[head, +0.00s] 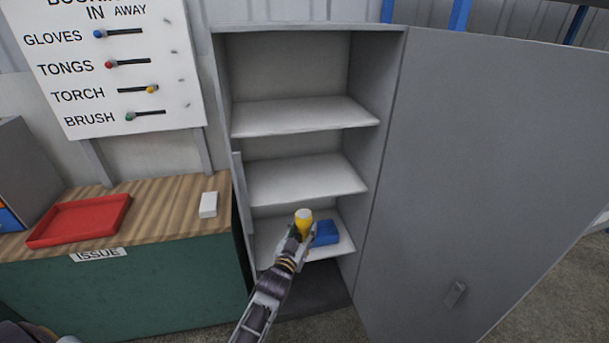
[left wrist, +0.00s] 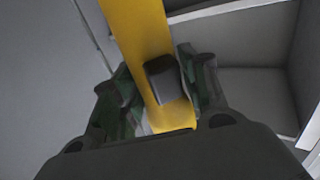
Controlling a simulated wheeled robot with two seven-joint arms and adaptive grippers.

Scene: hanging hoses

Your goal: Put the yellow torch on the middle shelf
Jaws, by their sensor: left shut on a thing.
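The yellow torch (head: 304,219) is held by my left gripper (head: 297,243) in front of the cabinet's lower part, its pale end pointing up. In the left wrist view the torch (left wrist: 138,40) lies between the two fingers of the gripper (left wrist: 160,85), with a dark grey block on its side. The open cabinet has three shelves. The middle shelf (head: 300,180) is bare and lies above and behind the torch in the picture. My right gripper is not in view.
The lowest shelf (head: 275,240) holds a blue object (head: 326,232), close to the torch in the picture. The top shelf (head: 300,115) is empty. The cabinet door (head: 470,170) stands open at right. A counter at left bears a red tray (head: 80,220) and a white block (head: 208,204).

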